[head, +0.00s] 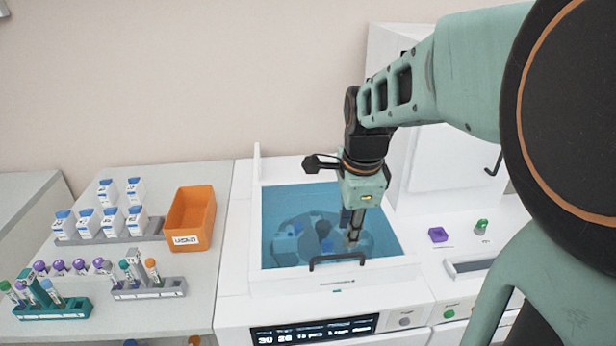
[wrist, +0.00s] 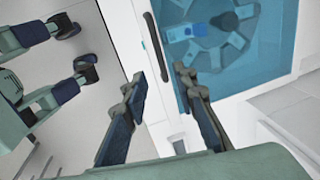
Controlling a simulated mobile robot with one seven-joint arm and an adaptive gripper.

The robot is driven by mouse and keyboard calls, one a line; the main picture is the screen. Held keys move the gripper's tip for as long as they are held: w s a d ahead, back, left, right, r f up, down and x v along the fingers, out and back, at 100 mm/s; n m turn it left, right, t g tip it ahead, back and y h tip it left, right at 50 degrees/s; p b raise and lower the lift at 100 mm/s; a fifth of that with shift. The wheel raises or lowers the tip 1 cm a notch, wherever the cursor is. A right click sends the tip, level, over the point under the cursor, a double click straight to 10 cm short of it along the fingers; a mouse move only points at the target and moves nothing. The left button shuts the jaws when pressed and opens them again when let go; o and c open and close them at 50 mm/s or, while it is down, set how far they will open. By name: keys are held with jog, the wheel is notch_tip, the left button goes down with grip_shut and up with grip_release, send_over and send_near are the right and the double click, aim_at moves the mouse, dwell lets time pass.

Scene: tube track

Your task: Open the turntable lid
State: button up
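The turntable lid (head: 283,213) is a see-through blue panel in a white frame, lying shut over the turntable. Its dark bar handle (head: 337,259) runs along the front edge. In the wrist view, the lid (wrist: 275,75) is at the upper right and the handle (wrist: 157,45) is at its left edge. My gripper (head: 351,238) points down over the front part of the lid, near the handle. In the wrist view, my gripper (wrist: 160,76) has its two fingers spread with nothing between them; the handle shows just beyond the gap. I see no contact with the handle.
Left of the machine stand an orange bin (head: 190,220), a rack of white bottles (head: 110,226) and tube racks (head: 150,288). A small purple block (head: 438,235) and a green-capped item (head: 481,227) lie to the right. A display panel (head: 314,332) is below the lid.

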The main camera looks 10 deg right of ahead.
aim_at(343, 255)
jog(key=f+b, duration=0.1)
jog(key=f, duration=0.1)
jog(key=w+f+b, duration=0.1)
jog(key=f+b, duration=0.1)
jog(key=f, duration=0.1)
jog(key=f+b, duration=0.2)
jog(key=f, duration=0.1)
jog(key=shift+w, duration=0.3)
jog(key=shift+c, duration=0.4)
grip_shut()
jog(key=shift+s, duration=0.1)
jog(key=shift+o, duration=0.4)
grip_release()
